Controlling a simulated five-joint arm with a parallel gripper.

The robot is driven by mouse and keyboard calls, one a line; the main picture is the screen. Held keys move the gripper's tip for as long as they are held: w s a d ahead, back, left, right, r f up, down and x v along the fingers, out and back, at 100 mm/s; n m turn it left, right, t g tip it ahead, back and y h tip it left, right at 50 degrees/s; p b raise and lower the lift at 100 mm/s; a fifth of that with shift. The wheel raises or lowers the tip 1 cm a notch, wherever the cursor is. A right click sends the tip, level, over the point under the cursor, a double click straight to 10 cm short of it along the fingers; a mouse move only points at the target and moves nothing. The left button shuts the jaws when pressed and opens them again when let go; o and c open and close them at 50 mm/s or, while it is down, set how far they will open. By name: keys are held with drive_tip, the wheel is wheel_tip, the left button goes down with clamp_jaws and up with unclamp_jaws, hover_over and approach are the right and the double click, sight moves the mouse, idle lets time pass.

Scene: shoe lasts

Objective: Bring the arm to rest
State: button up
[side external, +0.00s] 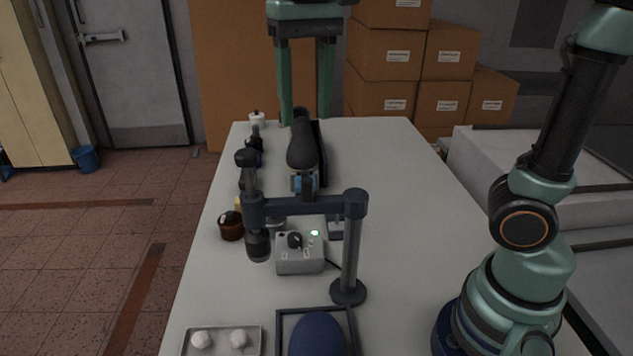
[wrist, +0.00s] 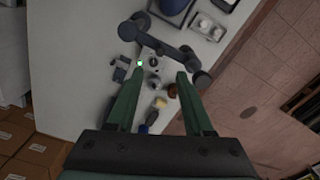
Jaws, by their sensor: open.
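My gripper (side external: 304,116) points down at the far end of the table (side external: 390,170), with its two green fingers spread apart. In the side view the fingers show behind a dark, shoe-last-like form (side external: 303,148) standing on the table. The form overlaps the space between the fingertips in that picture, but I see no contact. In the wrist view my gripper (wrist: 160,74) is also open, and nothing is held between the fingers. Small table items show beyond the fingertips there.
A dark post with a side arm (side external: 352,240) stands near a grey control box (side external: 300,258) with a green light. A brown pot (side external: 231,227) is left of it. A small tray (side external: 222,351) and a framed dark-blue form (side external: 317,336) are in front.

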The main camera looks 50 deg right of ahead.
drive_tip(key=s+d+f+n+t, duration=0.2)
drive_tip(key=d+f+n+t, duration=0.2)
drive_tip(key=d+f, duration=0.5)
wheel_tip(320, 180, down, 2)
drive_tip(key=shift+d+n+t, duration=0.2)
drive_tip(key=shift+n+t, duration=0.2)
drive_tip(key=shift+t, duration=0.4)
drive_tip(key=shift+s, duration=0.1)
idle(0.5)
